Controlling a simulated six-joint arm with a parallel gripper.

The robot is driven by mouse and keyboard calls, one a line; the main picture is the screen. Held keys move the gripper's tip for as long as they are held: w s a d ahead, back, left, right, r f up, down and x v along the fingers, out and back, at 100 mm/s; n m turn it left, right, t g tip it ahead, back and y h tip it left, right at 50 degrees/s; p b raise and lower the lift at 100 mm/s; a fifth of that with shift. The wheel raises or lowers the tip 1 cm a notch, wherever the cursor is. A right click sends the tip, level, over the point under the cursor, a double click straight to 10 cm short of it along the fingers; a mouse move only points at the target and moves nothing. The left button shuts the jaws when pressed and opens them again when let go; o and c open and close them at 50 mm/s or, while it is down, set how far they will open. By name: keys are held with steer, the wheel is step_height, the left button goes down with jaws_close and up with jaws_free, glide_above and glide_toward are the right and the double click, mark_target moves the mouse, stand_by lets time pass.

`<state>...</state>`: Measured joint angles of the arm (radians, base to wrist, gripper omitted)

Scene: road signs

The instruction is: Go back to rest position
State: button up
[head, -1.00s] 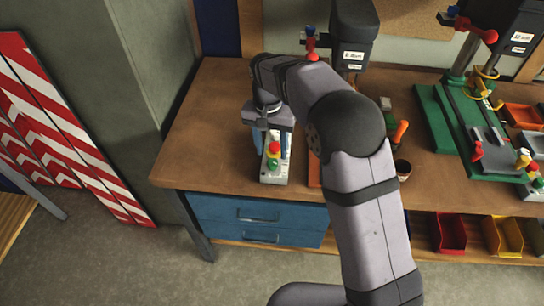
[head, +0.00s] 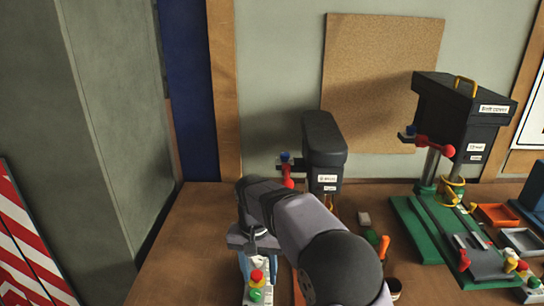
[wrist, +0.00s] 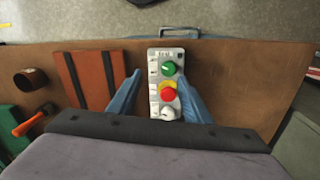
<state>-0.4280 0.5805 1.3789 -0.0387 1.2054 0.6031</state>
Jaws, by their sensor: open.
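My gripper (wrist: 158,78) is open, with its two blue fingers on either side of a small grey control box in the wrist view. The control box (wrist: 153,102) has a green knob, a red-and-yellow button and a white knob in a row. The right finger lies close to the box's edge; a small gap shows on the left. I cannot tell whether the fingers are above the box or level with it. In the head view my gripper (head: 257,262) hangs over the control box (head: 256,293) near the bottom edge, partly hidden by my arm.
The wooden workbench (head: 185,235) is clear on the left. A black press (head: 325,140) stands behind my arm, and a larger press (head: 465,115) on a green base stands at the right. A dark cup (head: 393,287) and an orange-handled tool (head: 384,247) lie right of my arm.

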steer(key=s+d+f+n, duration=0.1)
steer(key=s+d+f, duration=0.1)
steer(key=s+d, duration=0.7)
steer(key=s+d+f, duration=0.3)
steer(key=s+d, duration=0.7)
steer(key=s, duration=0.3)
steer(key=shift+d+n+y, duration=0.15)
steer(key=shift+n+y, duration=0.15)
steer(key=shift+n, duration=0.1)
steer(key=shift+f, duration=0.15)
